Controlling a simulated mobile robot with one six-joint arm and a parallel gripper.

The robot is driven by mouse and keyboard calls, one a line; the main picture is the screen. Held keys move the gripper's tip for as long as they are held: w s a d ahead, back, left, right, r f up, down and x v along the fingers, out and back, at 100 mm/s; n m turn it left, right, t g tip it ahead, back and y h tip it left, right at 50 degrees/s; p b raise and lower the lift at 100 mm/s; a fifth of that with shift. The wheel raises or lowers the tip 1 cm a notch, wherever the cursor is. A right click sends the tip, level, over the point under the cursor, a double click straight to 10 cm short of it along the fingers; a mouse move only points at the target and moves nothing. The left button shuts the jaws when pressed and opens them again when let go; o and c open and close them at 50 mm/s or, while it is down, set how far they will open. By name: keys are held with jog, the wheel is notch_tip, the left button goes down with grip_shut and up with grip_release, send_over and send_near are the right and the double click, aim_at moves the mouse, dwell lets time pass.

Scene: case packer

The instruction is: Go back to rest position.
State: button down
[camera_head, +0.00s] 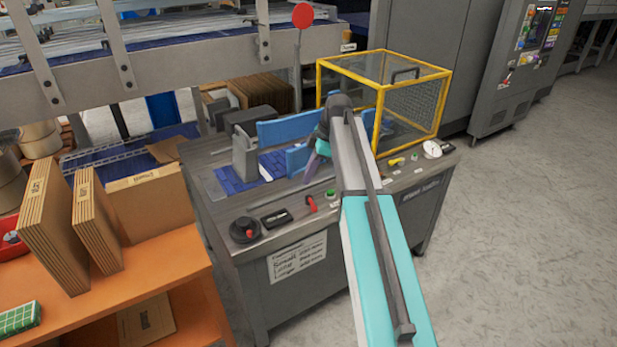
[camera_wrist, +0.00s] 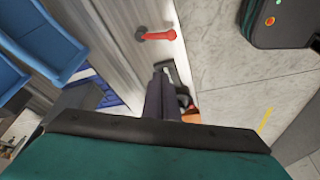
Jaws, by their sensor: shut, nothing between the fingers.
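My gripper (camera_head: 310,170) is over the grey machine table in the head view, in front of the blue guide plates, at the end of my teal and white arm. In the wrist view my gripper (camera_wrist: 165,72) shows as dark fingers held together and empty. The red-handled lever (camera_wrist: 157,35) appears just beyond the fingertips there. The same lever (camera_head: 311,204) is on the table's front part in the head view. My arm hides part of the table.
A yellow-framed guard cage (camera_head: 413,112) stands on the table behind my arm. Blue plates (camera_head: 290,131) and a grey block (camera_head: 245,155) stand left of my gripper. An orange shelf (camera_head: 160,265) with flat cartons (camera_head: 56,225) is at left. The floor (camera_head: 530,230) at right is clear.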

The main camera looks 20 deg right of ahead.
jog(key=s+a+f+m+g+h+p, duration=0.1)
jog(key=s+a+f+m, duration=0.15)
jog(key=s+f, duration=0.65)
jog(key=s+a+f+m+g, duration=0.1)
jog(key=s+a+f+m, duration=0.3)
jog(key=f, duration=0.8)
jog(key=s+f+m+g+h+p, duration=0.1)
jog(key=s+f+m, duration=0.1)
jog(key=s+f, duration=0.75)
jog(key=s+a+f+m+g+h+b, duration=0.1)
jog(key=s+f+m, duration=0.2)
jog(key=s+f, duration=0.6)
jog(key=s+a+f+m+g+b, duration=0.1)
jog(key=s+f+m, duration=0.3)
jog(key=s+f, duration=0.5)
jog(key=s+a+g, duration=0.1)
jog(key=s, duration=0.6)
jog(key=shift+s+f+h, duration=0.15)
jog(key=shift+s+h, duration=0.25)
jog(key=c, duration=2.5)
grip_release()
